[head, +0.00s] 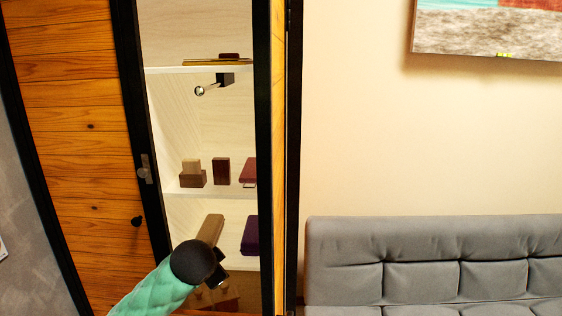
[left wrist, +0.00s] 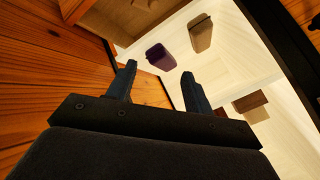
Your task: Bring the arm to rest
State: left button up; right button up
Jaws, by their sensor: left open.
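My left arm, in a teal quilted sleeve, reaches up from the bottom of the head view. Its black gripper (head: 221,267) is in front of the lower part of an open shelf cabinet (head: 264,150), and the arm hides part of what lies behind. In the left wrist view the two dark fingers of my left gripper (left wrist: 158,82) are spread apart with nothing between them. A purple box (left wrist: 160,57) and a tan box (left wrist: 200,33) lie beyond the fingertips, apart from them. My right gripper is in neither view.
The cabinet's shelves (head: 210,192) hold several small boxes and books. A wooden door panel (head: 80,120) with a dark knob (head: 137,221) is at the left. A grey sofa (head: 430,260) stands at the right below a painting (head: 490,30). The wall between them is bare.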

pick_arm(q)
jog(key=s+f+n+g, duration=0.2)
jog(key=s+f, duration=0.8)
jog(key=s, duration=0.3)
jog(key=s+d+f+n+g+h, duration=0.1)
jog(key=s+f+n+g, duration=0.1)
jog(key=s+f, duration=0.8)
jog(key=s+d+f+n+g, duration=0.1)
jog(key=s+f+n+g, duration=0.2)
jog(key=s+f, duration=0.7)
jog(key=s, duration=0.7)
jog(key=shift+s+d+g+h, duration=0.25)
jog(key=shift+g+h, duration=0.15)
jog(key=shift+c, duration=0.4)
